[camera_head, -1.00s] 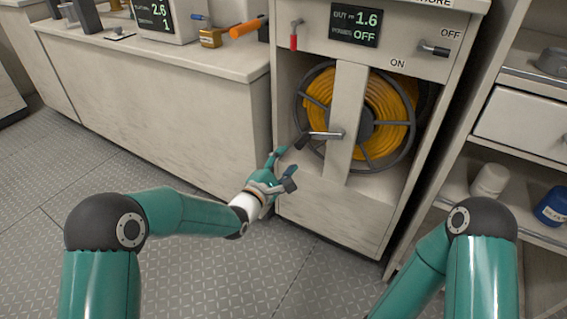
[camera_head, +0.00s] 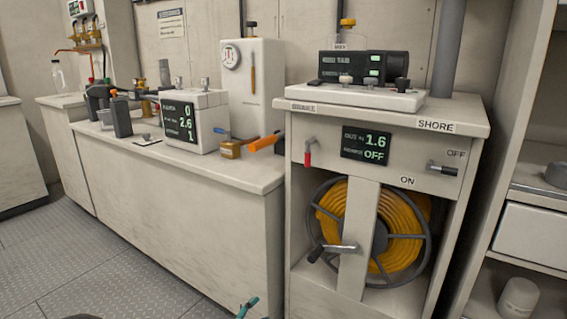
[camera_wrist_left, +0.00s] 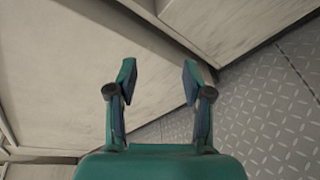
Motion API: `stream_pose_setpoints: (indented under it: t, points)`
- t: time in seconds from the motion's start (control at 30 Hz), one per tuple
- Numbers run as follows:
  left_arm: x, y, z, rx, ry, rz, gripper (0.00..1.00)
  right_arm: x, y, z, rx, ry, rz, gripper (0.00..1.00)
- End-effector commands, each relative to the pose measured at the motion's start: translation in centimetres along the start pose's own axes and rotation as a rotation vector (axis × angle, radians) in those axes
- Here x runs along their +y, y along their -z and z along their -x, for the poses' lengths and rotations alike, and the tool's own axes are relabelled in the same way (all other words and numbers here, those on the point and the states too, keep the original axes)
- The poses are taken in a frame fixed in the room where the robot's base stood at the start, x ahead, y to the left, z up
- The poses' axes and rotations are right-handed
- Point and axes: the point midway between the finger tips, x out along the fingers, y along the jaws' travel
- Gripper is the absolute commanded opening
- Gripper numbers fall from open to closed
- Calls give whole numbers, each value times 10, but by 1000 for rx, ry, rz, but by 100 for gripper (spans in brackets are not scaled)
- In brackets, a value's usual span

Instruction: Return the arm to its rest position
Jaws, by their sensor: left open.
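My left gripper (camera_wrist_left: 158,82) is open and empty in the left wrist view, with its two fingers apart. Past the fingers are pale cabinet faces and the grey tread-plate floor (camera_wrist_left: 262,110). In the head view only a teal fingertip of it (camera_head: 247,307) shows at the bottom edge, in front of the cabinets. The rest of the left arm is almost wholly below the picture. My right gripper is not in view.
A shore-power cabinet (camera_head: 440,155) holds a yellow hose reel (camera_head: 402,232) with a crank (camera_head: 338,248). A long counter (camera_head: 180,225) to its left carries a display box (camera_head: 196,120) and an orange-handled tool (camera_head: 265,143). Shelves stand at right. Floor at left is clear.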

Motion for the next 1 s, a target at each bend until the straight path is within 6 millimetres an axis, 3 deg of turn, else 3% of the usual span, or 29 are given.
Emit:
stream_pose_setpoints:
  t: [0.03,0.1,0.23,0.4,0.5,0.7,0.87,0.9,1.0]
  points:
    - [-26,27,16,69,69,-14,50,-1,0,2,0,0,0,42]
    - [-63,57,42,148,181,-80,50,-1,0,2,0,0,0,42]
    - [-135,94,102,229,438,-254,50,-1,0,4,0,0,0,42]
    - [-216,103,190,144,809,-549,50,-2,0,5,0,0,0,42]
    - [-246,95,230,16,966,-714,50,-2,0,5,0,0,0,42]
    - [-273,82,275,-241,1124,-972,50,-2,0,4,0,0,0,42]
    - [-279,78,285,-422,1151,-1165,50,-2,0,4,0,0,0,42]
    - [-279,78,285,-461,1145,-1219,50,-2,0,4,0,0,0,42]
    - [-251,58,293,-453,1144,-1212,50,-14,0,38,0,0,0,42]
